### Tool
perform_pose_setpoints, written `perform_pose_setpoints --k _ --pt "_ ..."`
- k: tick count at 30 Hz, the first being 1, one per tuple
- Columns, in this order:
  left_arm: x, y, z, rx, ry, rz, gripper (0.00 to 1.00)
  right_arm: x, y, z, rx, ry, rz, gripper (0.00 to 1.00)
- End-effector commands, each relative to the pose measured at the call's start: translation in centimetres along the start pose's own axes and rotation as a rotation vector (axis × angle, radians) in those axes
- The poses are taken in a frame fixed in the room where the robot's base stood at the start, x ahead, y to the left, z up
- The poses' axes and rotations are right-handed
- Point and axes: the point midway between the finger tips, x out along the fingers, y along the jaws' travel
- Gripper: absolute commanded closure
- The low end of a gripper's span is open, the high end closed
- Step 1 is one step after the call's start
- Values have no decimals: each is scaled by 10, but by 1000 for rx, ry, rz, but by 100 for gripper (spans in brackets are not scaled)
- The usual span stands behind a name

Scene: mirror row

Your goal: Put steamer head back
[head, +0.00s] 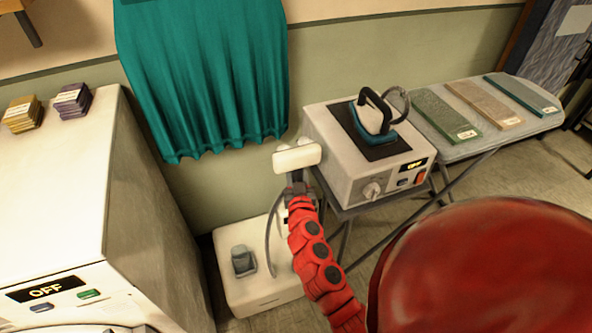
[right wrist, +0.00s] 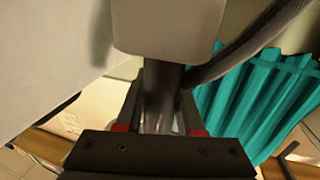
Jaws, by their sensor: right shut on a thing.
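The white steamer head (head: 297,158) is at the middle of the head view, held up in front of the wall. My right gripper (head: 298,188) is below it, shut on its dark handle; the right wrist view shows the handle (right wrist: 160,90) between the fingers and the pale head (right wrist: 165,25) beyond. Small white rounded parts show just behind the head's upper edge; I cannot tell whether it touches them. A grey hose (head: 268,235) hangs from it toward the white floor unit (head: 270,290), which has a grey fitting (head: 243,260) on top. My left gripper is not in view.
A teal curtain (head: 205,75) hangs behind. A white station (head: 345,175) with an iron (head: 373,115) stands close to the right, reading OFF. An ironing board (head: 465,148) is farther right. A white machine (head: 55,190) with an OFF display stands at left.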

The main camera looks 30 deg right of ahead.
Motion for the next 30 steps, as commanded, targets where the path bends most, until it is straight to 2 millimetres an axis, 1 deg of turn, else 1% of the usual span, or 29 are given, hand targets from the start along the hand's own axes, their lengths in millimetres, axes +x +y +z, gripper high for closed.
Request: perform_pose_setpoints --k 1,5,6,13,17,18,20,23,30 --pt "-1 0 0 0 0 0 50 0 0 0 1 1 0 58" --pt "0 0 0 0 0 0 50 0 0 0 0 1 0 34" --pt "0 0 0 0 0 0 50 0 0 0 0 1 0 33" --pt "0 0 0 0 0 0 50 0 0 0 0 1 0 33" --pt "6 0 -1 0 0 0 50 -1 0 -6 -2 0 0 33" --pt "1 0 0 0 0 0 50 -5 0 -2 -1 1 -1 33" --pt "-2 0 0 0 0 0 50 -14 0 -1 1 1 -2 33" --pt "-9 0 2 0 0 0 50 -33 -1 1 0 1 -3 33" --pt "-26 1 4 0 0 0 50 -85 -1 3 1 -3 -3 33"
